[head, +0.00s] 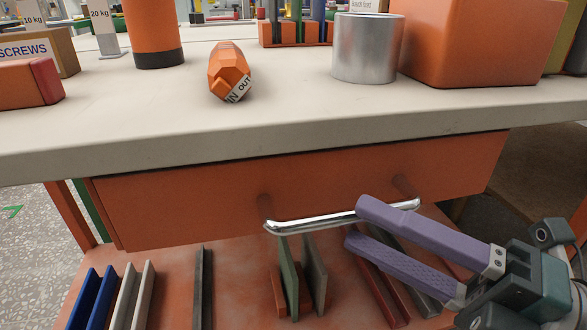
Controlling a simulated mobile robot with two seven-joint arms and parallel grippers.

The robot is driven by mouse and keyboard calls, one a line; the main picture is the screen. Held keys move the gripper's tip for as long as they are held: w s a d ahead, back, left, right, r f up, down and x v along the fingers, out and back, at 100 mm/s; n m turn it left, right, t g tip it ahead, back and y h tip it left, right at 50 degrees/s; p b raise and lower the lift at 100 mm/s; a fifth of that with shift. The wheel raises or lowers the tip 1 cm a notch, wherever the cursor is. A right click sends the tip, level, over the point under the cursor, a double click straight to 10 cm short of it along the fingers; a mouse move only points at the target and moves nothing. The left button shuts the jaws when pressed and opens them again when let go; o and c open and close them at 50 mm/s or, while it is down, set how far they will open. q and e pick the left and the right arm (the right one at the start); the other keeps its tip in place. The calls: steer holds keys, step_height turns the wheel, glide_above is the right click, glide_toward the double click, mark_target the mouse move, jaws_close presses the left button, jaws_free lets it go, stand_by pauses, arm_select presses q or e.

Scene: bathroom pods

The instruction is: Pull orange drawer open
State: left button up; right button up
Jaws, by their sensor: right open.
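The orange drawer (180,200) sits under the white tabletop, with a thin dark gap above its front. It looks shut or nearly so. Its silver bar handle (310,222) stands out from the front on two orange posts. My right gripper (358,222) comes in from the lower right with two purple fingers apart. The upper finger crosses the right part of the handle and hides some of it. The lower finger is below the bar. I cannot tell whether either finger touches the handle. My left gripper is not in view.
The tabletop (290,115) carries an orange faceted piece (229,72), a silver cylinder (365,48), a large orange box (470,40) and boxes at the left. A lower orange shelf (235,290) holds several upright coloured plates below the drawer. Floor shows at the left.

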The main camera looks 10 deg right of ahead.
mark_target(354, 223)
steer(key=shift+x, duration=1.8)
steer(key=shift+c, duration=0.2)
jaws_close()
